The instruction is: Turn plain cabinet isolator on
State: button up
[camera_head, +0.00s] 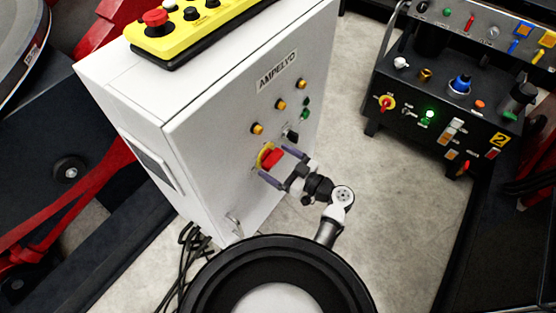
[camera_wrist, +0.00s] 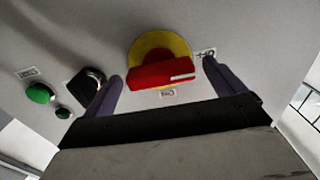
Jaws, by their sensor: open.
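The plain white cabinet (camera_head: 215,150) stands left of centre in the head view. Its isolator is a red handle (camera_head: 273,158) on a round yellow plate, low on the front panel. In the wrist view the red handle (camera_wrist: 161,75) lies nearly level across the yellow disc (camera_wrist: 160,44), with a white mark at its right end. Small labels sit beside and below the disc. My gripper (camera_head: 278,165) is open at the isolator, one purple finger on each side of the handle. In the wrist view my gripper (camera_wrist: 162,82) shows a gap between each fingertip and the handle; contact depth is unclear.
A black selector knob (camera_wrist: 85,85) and a green button (camera_wrist: 40,93) sit left of the isolator in the wrist view. A yellow control box (camera_head: 190,20) lies on the cabinet top. A black console (camera_head: 440,90) stands at right. Bare floor (camera_head: 400,200) lies between.

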jog(key=shift+a, duration=0.1)
jog(key=c, duration=1)
jog(key=shift+m, duration=0.4)
jog(key=m, duration=0.3)
jog(key=shift+m, duration=0.3)
jog(key=m, duration=0.4)
jog(key=shift+m+p, duration=0.3)
jog(key=shift+p, duration=0.05)
jog(key=m+p, duration=0.2)
jog(key=m, duration=0.3)
jog(key=shift+r+p, duration=0.15)
jog(key=shift+p, duration=0.15)
jog(key=shift+m+p, duration=0.9)
jog(key=shift+m, duration=1.1)
